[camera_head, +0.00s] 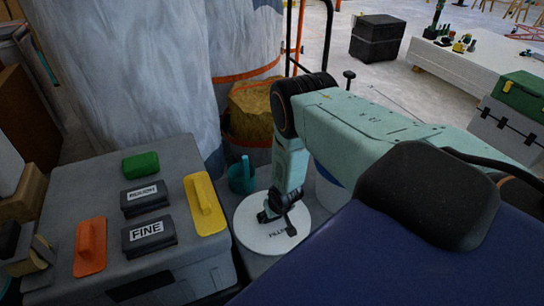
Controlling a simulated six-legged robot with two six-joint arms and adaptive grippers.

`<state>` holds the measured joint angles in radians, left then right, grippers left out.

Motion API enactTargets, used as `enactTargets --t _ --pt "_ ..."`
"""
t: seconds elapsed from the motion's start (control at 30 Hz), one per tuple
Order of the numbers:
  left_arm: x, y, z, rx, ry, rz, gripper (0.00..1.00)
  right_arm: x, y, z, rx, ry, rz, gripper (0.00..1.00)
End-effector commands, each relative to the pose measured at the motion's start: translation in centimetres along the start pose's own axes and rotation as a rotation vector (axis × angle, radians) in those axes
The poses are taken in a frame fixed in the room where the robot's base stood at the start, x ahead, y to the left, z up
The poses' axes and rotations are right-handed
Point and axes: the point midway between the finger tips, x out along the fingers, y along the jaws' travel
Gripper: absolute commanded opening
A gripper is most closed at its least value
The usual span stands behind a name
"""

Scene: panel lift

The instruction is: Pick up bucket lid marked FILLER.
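The round white lid (258,238), with dark lettering partly covered that reads like "FILL…", lies flat beside the grey case, near the bottom middle of the head view. My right arm comes in from the right and bends down to it. My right gripper (279,212) is over the lid's right part, very close to it or touching it. The fingers are small and dark here, and I cannot tell whether they are open or closed on a handle. What lies under the lid is hidden. My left gripper is not in view.
A grey case (190,275) at left bears orange and yellow floats, a green block and blocks marked ROUGH and FINE. A teal cup (242,182) stands just behind the lid. Wrapped columns (130,70) rise behind.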

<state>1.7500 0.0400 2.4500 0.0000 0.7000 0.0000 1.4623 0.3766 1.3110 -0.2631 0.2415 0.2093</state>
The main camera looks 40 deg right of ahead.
Motion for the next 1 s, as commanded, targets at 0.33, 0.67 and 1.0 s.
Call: enactTargets --t 0.33,0.67,1.0 --pt "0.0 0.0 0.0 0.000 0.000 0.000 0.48 0.0 0.0 0.0 0.000 0.001 0.000 0.30" --pt "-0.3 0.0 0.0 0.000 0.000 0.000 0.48 -0.4 0.0 -0.2 0.000 0.001 0.000 0.30" --pt "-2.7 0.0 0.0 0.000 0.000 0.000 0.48 -3.7 0.0 -1.6 0.001 0.002 -0.001 0.30"
